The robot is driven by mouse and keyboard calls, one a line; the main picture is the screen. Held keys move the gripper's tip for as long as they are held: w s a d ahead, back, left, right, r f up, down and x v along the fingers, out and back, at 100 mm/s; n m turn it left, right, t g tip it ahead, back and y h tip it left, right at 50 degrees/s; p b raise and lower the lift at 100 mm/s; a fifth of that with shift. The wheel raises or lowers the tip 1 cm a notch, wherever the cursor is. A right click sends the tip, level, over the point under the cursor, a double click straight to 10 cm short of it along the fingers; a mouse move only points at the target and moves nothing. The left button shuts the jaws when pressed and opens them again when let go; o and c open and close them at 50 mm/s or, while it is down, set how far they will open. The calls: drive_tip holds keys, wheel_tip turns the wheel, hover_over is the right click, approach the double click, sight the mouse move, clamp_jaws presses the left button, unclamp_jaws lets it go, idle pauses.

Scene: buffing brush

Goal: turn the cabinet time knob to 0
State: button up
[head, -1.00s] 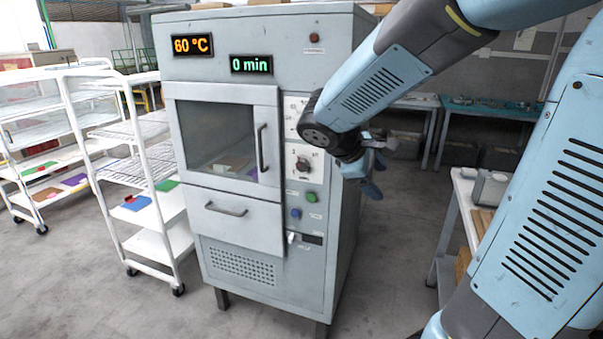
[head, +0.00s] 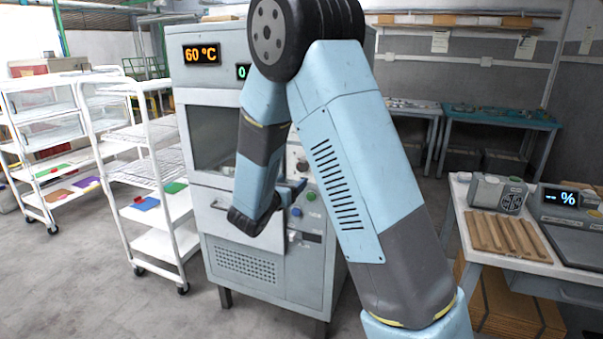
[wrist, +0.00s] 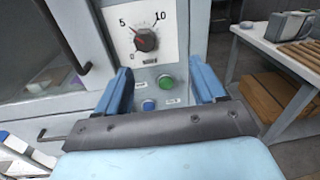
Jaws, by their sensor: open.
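The grey cabinet (head: 210,215) stands in the middle of the head view. Its lower dark knob (head: 302,165) shows just right of my forearm. In the wrist view the knob (wrist: 146,40) sits on a white plate marked 0, 5 and 10, and its reddish pointer appears to point up-left towards 5. The label under it is too small to read. My gripper (wrist: 164,84) is open and empty, its two blue fingers spread apart below the knob, not around it. In the head view my gripper (head: 292,191) is mostly hidden by my arm.
A green button (wrist: 167,83) and a blue button (wrist: 148,106) lie below the knob, seen between my fingers. The door handle (wrist: 62,38) is to the left. A white rack (head: 160,200) stands left of the cabinet. A table (head: 470,232) stands to the right.

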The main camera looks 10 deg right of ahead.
sight(301, 169)
drive_tip(key=shift+n+t+y, duration=0.4)
drive_tip(key=shift+n+t, duration=0.1)
drive_tip(key=shift+n, duration=0.3)
drive_tip(key=x, duration=0.4)
drive_tip(key=a+f+x, duration=0.1)
drive_tip(key=x, duration=0.3)
drive_tip(key=w+x, duration=0.1)
drive_tip(key=x, duration=0.4)
drive_tip(key=shift+w+a+f, duration=0.15)
drive_tip(key=shift+a, duration=0.15)
drive_tip(key=shift+c, duration=0.2)
drive_tip(key=c, duration=1)
